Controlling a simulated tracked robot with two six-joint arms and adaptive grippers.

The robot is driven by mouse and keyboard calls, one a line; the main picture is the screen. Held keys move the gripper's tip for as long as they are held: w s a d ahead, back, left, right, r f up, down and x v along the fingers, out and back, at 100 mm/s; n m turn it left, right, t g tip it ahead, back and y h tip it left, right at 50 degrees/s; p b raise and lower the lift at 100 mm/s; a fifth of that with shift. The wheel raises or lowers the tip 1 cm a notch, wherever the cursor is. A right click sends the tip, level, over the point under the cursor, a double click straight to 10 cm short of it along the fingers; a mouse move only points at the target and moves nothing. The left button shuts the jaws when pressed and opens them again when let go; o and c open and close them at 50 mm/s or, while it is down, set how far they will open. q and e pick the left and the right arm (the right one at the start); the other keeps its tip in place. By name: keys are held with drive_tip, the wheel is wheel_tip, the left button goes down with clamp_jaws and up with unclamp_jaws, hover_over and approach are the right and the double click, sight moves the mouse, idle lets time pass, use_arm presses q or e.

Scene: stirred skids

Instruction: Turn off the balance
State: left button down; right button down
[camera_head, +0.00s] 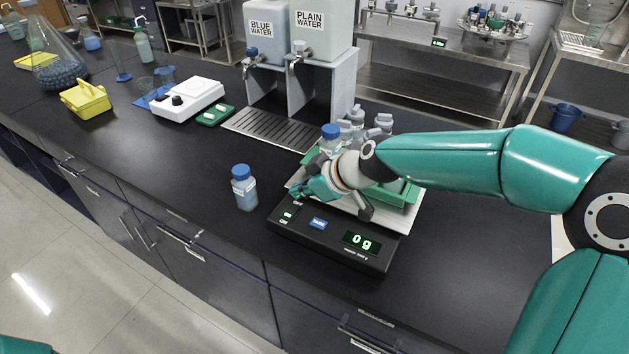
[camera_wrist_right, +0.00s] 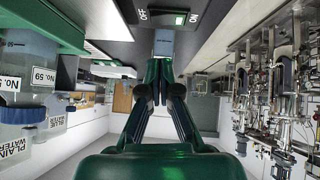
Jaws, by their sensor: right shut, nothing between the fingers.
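The black balance (camera_head: 325,248) stands near the front edge of the dark bench, its green display (camera_head: 362,242) reading 0 g. Its power switch (camera_head: 289,214) glows green at the left of the front panel, with a blue button (camera_head: 319,223) beside it. In the right wrist view the lit switch (camera_wrist_right: 180,19) sits between the OFF and ON labels. My right gripper (camera_head: 302,193) is shut and empty, close above the panel's left end near the switch; contact cannot be told. Its fingers also show in the wrist view (camera_wrist_right: 163,83). My left gripper is out of view.
A green tray (camera_head: 404,191) with several bottles is partly hidden behind my right gripper and arm. A blue-capped bottle (camera_head: 244,188) stands just left of the balance. The water dispensers (camera_head: 300,75) stand behind.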

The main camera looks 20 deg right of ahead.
sight(290, 206)
drive_tip(key=shift+w+f+b, duration=0.2)
drive_tip(key=shift+f+b, duration=0.05)
drive_tip(key=shift+f, duration=0.6)
drive_tip(key=shift+w+f+b, duration=0.2)
drive_tip(key=shift+f, duration=0.6)
drive_tip(key=shift+w+f+b, duration=0.2)
drive_tip(key=shift+f+b, duration=0.05)
drive_tip(key=shift+f, duration=0.6)
drive_tip(key=shift+a, duration=0.1)
